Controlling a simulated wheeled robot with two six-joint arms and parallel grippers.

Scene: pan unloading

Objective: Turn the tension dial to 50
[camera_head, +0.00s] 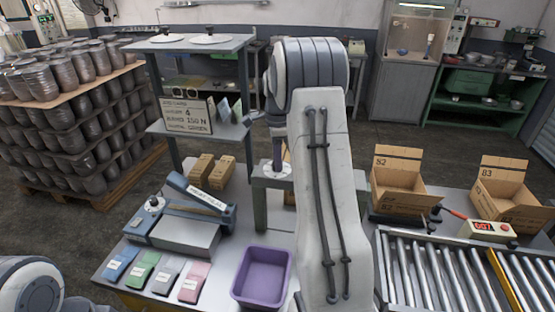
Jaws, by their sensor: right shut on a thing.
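A white round dial (268,171) lies on top of a grey stand in the middle, partly hidden behind my right arm. My right gripper (278,164) points down onto this dial. It is shut on the dial's knob, which the fingers and arm mostly hide. The dial's marks are too small to read. My left gripper is out of view; only part of my left arm shows at the bottom left.
A blue device (186,212) with another small round dial (155,203) stands on the left table. A sign (187,116), a purple bin (262,277) and several coloured packets are nearby. Open cartons (397,187) and a roller conveyor (432,275) are at right.

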